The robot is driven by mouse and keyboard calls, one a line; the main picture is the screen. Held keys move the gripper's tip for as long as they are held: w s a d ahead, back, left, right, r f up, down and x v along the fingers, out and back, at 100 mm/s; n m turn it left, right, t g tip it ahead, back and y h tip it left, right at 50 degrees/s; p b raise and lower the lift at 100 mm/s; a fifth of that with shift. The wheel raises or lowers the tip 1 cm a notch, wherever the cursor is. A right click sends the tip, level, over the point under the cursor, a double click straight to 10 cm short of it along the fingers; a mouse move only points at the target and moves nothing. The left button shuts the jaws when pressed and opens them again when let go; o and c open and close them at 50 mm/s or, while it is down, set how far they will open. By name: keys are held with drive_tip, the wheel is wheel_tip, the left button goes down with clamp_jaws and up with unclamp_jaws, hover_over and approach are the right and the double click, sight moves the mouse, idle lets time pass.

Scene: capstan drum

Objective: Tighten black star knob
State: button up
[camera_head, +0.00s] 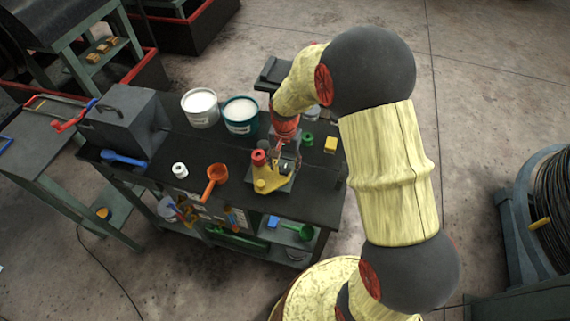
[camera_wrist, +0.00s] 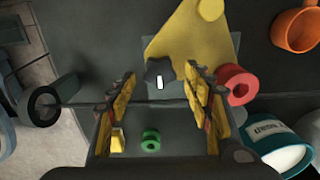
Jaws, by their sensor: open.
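The black star knob (camera_wrist: 157,72), dark with a white mark on it, shows in the wrist view beside a yellow plate (camera_wrist: 190,35). My gripper (camera_wrist: 162,76) is open, with one finger on each side of the knob in the picture. The fingers appear apart from the knob; I cannot tell the height gap. In the head view my gripper (camera_head: 286,144) hangs over the capstan fixture on the dark bench, close to its yellow part (camera_head: 266,179). The knob cannot be made out clearly there.
A red spool (camera_wrist: 237,85) stands close by one finger. A green spool (camera_wrist: 151,140) and yellow block (camera_wrist: 117,139) lie on the bench. An orange cup (camera_head: 216,174), white spool (camera_head: 180,170) and two tubs, one teal (camera_head: 241,127), stand left of the fixture.

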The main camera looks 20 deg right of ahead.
sight(286, 168)
wheel_tip(286, 168, up, 12)
drive_tip(key=shift+f, duration=0.25)
idle(0.6)
drive_tip(key=s+r+n+t+b, duration=0.2)
drive_tip(key=s+b, duration=0.5)
drive_tip(key=s, duration=0.4)
drive_tip(key=s+a+r+n+t+b, duration=0.1)
drive_tip(key=s+n+b, duration=0.4)
drive_tip(key=s, duration=0.7)
drive_tip(key=r+t+b, duration=0.1)
drive_tip(key=t+b, duration=0.1)
drive_tip(key=shift+a+t, duration=0.15)
drive_tip(key=shift+t, duration=0.15)
